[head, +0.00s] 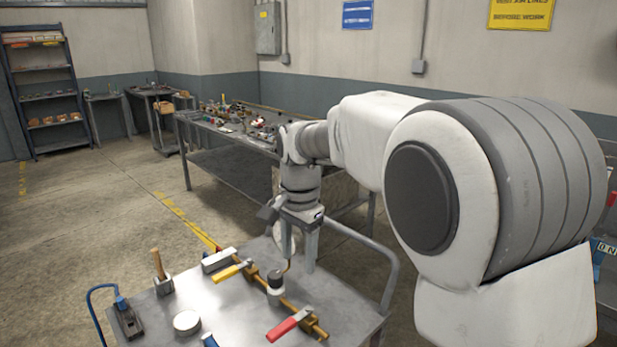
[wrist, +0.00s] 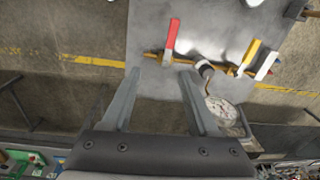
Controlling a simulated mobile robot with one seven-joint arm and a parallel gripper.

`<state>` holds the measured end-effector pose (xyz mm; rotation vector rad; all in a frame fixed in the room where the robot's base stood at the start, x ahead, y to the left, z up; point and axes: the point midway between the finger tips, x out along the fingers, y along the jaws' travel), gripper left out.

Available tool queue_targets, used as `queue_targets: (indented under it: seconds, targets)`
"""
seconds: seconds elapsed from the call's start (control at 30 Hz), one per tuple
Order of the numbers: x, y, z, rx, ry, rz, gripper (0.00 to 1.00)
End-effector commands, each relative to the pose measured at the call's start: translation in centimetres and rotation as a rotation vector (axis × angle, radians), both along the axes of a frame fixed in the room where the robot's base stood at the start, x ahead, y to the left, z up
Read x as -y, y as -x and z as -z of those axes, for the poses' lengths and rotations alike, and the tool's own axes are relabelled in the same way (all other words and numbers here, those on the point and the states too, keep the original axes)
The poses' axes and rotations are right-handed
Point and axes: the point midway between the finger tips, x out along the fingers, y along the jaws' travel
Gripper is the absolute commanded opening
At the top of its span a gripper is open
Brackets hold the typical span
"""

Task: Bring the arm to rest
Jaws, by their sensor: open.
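My gripper (head: 297,250) hangs pointing down near the far edge of the metal cart top (head: 240,318). In the wrist view the jaws of my gripper (wrist: 160,73) are spread apart with nothing between them. A red-handled clamp (head: 289,325) lies at the cart's front right and also shows beyond the fingertips in the wrist view (wrist: 172,37). My arm reaches in from the right. A round white dial (wrist: 225,112) sits right of the right finger in the wrist view.
A yellow-handled clamp (head: 232,272), a dark cylinder (head: 275,290), a metal block (head: 218,260), a wooden-handled tool (head: 160,275) and a round pale disc (head: 187,322) are on the cart. A cluttered workbench (head: 225,137) stands behind. Open floor (head: 90,215) lies left.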

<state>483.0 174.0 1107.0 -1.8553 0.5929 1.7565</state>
Motion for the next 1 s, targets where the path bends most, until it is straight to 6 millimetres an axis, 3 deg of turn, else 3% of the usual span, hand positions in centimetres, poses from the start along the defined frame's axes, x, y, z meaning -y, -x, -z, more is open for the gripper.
queue_targets:
  seconds: [0.03, 0.2, 0.5, 0.73, 1.0]
  targets:
    - [1.2, 0.8, -1.4, 0.022, -0.007, -0.024, 0.60]
    - [4.7, 3.7, -4.1, 0.083, -0.011, -0.117, 0.60]
    - [9.9, 9.7, -7.2, 0.195, 0.012, -0.284, 0.60]
    - [13.2, 14.6, -8.1, 0.283, 0.059, -0.409, 0.60]
    - [16.0, 20.2, -7.4, 0.369, 0.145, -0.553, 0.60]
